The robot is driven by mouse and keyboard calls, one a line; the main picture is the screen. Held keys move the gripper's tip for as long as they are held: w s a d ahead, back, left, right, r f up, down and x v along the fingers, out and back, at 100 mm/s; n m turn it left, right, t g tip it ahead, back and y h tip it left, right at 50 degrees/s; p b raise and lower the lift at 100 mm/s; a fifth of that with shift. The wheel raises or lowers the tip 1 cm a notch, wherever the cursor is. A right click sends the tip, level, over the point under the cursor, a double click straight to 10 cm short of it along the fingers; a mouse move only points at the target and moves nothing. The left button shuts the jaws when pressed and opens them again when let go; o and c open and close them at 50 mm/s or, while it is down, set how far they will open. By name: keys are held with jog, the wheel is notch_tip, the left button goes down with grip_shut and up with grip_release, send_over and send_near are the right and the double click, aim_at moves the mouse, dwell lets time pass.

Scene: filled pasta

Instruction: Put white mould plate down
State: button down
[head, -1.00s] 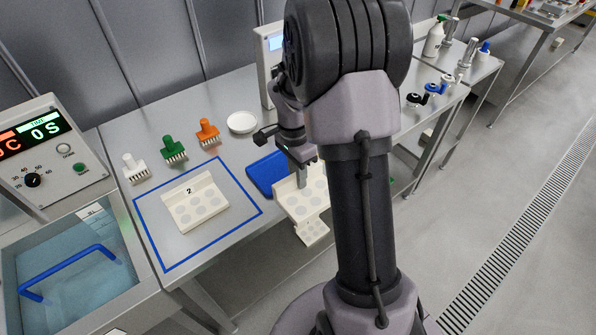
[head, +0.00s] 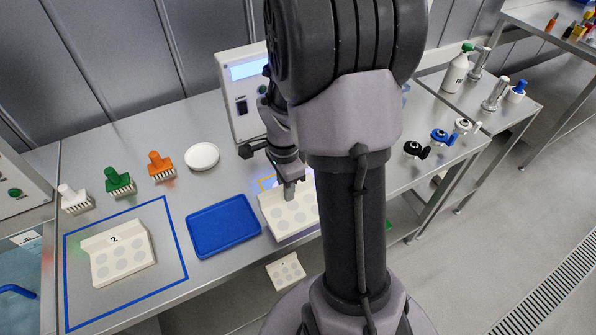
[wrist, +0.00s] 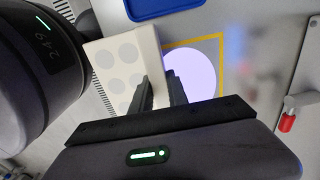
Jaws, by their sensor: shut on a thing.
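A white mould plate (head: 290,215) with round recesses is held by its raised edge in my gripper (head: 289,190). In the wrist view the plate (wrist: 116,72) hangs left of the closed fingers (wrist: 162,92). A yellow-outlined square (wrist: 220,50) with a glowing white disc (wrist: 190,74) lies beside and partly behind the plate. Whether the plate touches the table is unclear. My arm hides its right end.
A blue tray (head: 224,227) lies left of the held plate. Plate "2" (head: 119,254) sits inside a blue outline (head: 180,240). Green (head: 119,182), orange (head: 160,166) and white (head: 74,198) brushes and a white dish (head: 202,156) stand behind. A smaller plate (head: 286,270) shows below the table edge.

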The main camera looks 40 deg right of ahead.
jog(key=w+d, duration=0.4)
jog(key=d, duration=0.1)
jog(key=w+d+f+b, duration=0.1)
jog(key=w+d, duration=0.1)
jog(key=d, duration=0.1)
jog(key=shift+w+f, duration=0.1)
jog(key=shift+w, duration=0.25)
jog(key=f, duration=0.1)
jog(key=f+b, duration=0.2)
jog(key=shift+w+d+f, duration=0.2)
jog(key=shift+d+f, duration=0.1)
jog(key=shift+f, duration=0.1)
jog(key=shift+r, duration=0.2)
jog(key=shift+f, duration=0.1)
jog(key=c, duration=1.7)
grip_release()
jog(key=shift+f, duration=0.1)
jog(key=o, duration=0.4)
